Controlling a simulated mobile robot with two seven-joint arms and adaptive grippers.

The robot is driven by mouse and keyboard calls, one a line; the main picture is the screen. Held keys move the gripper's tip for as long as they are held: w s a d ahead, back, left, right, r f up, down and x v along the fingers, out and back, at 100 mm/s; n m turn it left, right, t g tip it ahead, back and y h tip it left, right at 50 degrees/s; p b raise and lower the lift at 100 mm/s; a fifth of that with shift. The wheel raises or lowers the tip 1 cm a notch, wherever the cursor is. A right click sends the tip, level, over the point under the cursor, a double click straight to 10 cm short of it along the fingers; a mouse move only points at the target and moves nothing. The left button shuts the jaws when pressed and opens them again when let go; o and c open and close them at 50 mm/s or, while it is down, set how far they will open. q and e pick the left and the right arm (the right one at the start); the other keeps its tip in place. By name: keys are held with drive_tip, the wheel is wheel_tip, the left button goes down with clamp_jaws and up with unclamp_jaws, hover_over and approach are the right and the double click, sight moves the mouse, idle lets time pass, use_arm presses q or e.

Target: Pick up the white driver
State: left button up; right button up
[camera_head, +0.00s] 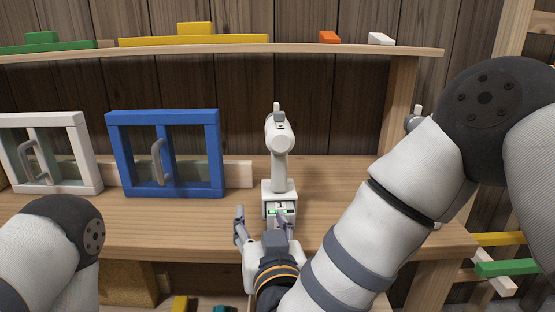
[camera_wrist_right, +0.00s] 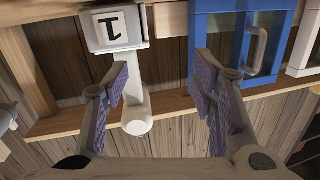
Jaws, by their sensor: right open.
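The white driver (camera_head: 280,165) stands upright on the wooden bench, its head at the top and its boxy base near the front edge. In the right wrist view the driver (camera_wrist_right: 136,104) shows between the fingers, closer to the left one, with a dark mark on its base. My right gripper (camera_head: 262,223) is open just in front of the base, with one finger left of it and the other overlapping it in the picture. Its spread fingers also show in the wrist view (camera_wrist_right: 161,76). I cannot tell whether a finger touches the driver. My left gripper is out of view.
A blue window frame (camera_head: 165,118) and a white window frame (camera_head: 92,150) stand left of the driver. A shelf (camera_head: 300,47) above carries coloured blocks. Another pale object (camera_head: 416,112) is mostly hidden behind my right arm.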

sight(279, 173)
drive_tip(key=w+d+r, duration=0.1)
drive_tip(key=d+h, duration=0.1)
drive_tip(key=w+d+r+t+h, duration=0.1)
drive_tip(key=shift+w+d+r, duration=0.25)
drive_tip(key=shift+w+r, duration=0.05)
drive_tip(key=shift+r, duration=0.05)
drive_tip(key=w, duration=1.1)
drive_tip(key=shift+w+a+f, duration=0.15)
drive_tip(key=shift+a+f, duration=0.1)
clamp_jaws()
drive_tip(key=shift+r, duration=0.2)
